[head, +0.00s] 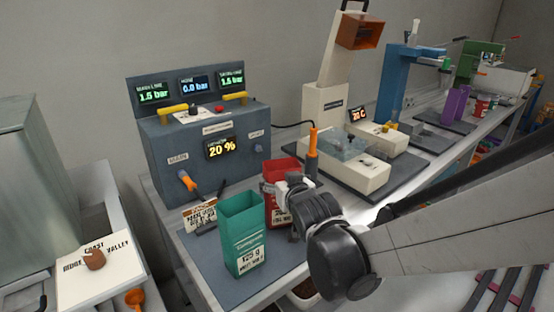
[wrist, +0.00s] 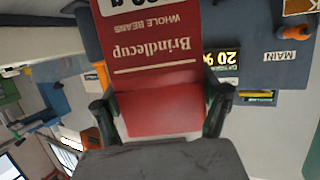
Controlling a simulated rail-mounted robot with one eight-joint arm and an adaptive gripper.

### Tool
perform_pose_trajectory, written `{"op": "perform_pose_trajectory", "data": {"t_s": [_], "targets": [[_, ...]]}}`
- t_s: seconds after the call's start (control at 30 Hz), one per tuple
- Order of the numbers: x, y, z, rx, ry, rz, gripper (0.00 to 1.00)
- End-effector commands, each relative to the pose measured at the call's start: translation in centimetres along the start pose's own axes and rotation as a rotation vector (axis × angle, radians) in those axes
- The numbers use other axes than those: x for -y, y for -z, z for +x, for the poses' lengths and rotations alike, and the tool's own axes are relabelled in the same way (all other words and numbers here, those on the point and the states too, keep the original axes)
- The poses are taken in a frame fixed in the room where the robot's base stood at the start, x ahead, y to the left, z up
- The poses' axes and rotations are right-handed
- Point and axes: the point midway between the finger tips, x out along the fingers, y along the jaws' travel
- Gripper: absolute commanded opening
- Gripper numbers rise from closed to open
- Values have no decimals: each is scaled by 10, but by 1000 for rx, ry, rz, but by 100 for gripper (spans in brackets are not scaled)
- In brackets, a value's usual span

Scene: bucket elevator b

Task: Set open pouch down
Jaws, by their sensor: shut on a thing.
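My gripper (head: 288,196) is shut on a red pouch (head: 279,171), holding it upright just behind and right of the teal pouch in the head view. In the wrist view, the red pouch (wrist: 160,100) sits between the two fingers of my gripper (wrist: 162,108), with "Brindlecup Whole Beans" reading upside down. The teal pouch (head: 243,232) stands upright with an open top on the dark mat (head: 210,262). The red pouch's lower part is partly hidden, so I cannot tell whether it touches the mat.
The grey control box (head: 205,145) with displays stands behind the pouches. A small label sign (head: 199,216) is left of the teal pouch. An orange-handled post (head: 312,145) and a beige machine (head: 345,165) stand to the right. The mat's front left is clear.

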Motion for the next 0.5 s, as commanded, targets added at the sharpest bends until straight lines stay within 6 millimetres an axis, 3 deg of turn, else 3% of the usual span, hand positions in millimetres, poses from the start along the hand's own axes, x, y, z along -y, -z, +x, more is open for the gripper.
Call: {"op": "perform_pose_trajectory", "data": {"t_s": [0.03,0.07,0.23,0.5], "targets": [[0,-2,1,0,0,0,60],[0,-3,1,0,0,0,76],[0,-2,1,0,0,0,98],[0,-1,0,0,0,0,98]]}}
